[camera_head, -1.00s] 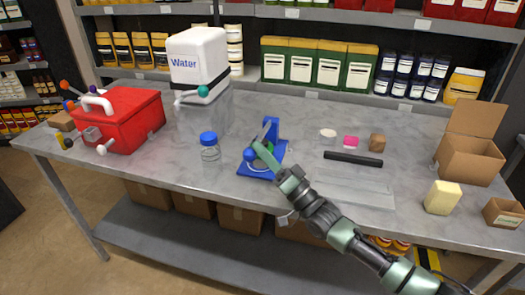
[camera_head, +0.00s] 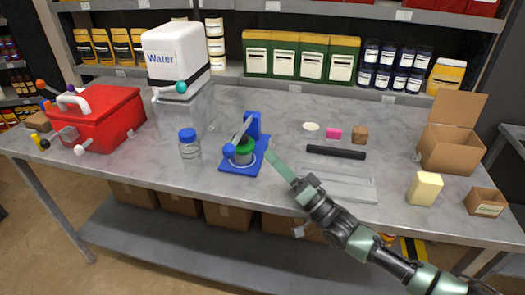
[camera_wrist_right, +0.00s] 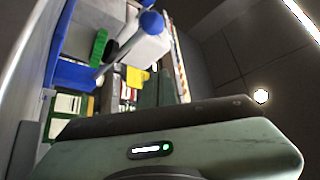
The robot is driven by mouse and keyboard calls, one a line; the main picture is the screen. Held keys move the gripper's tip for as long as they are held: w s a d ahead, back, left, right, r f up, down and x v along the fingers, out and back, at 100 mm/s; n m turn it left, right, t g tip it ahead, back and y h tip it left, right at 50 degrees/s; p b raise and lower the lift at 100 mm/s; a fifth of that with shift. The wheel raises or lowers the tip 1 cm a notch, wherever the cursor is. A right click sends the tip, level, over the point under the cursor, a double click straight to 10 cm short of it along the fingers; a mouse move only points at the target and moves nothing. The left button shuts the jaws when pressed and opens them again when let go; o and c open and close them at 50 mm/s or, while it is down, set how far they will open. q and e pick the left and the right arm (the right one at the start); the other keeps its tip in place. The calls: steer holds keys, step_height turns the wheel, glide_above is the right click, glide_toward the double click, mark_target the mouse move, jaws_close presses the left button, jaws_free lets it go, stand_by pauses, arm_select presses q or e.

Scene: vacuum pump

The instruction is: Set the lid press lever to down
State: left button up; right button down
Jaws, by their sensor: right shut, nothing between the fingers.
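The blue lid press (camera_head: 250,127) stands near the front middle of the table. Its lever is a thin grey rod ending in a blue ball (camera_head: 229,151), slanting down from the upright towards the front. A green lid (camera_head: 245,145) sits under the rod on a jar. My right gripper (camera_head: 270,156) is shut and empty, just right of the press and apart from the ball. The right wrist view shows the ball (camera_wrist_right: 151,22), the green lid (camera_wrist_right: 98,48) and part of the blue frame (camera_wrist_right: 75,75). My left gripper is out of view.
A bottle with a blue cap (camera_head: 189,145) stands left of the press. A red box (camera_head: 108,118) and a white Water tank (camera_head: 175,55) stand further left. A black bar (camera_head: 336,152), a clear tray (camera_head: 345,187) and a yellow block (camera_head: 425,188) lie to the right.

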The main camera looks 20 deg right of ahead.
step_height(320, 180, up, 6)
steer(key=n+g+y, duration=0.3)
steer(key=n+g, duration=0.2)
steer(key=g, duration=0.2)
glide_above(239, 137)
steer(key=s, duration=0.3)
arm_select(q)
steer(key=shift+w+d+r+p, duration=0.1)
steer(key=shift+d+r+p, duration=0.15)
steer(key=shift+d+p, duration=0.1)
arm_select(e)
steer(key=s+f, duration=0.1)
steer(key=s+a+f, duration=0.1)
steer(key=f, duration=0.1)
steer(key=shift+a+f, duration=0.15)
steer(key=shift+f, duration=0.1)
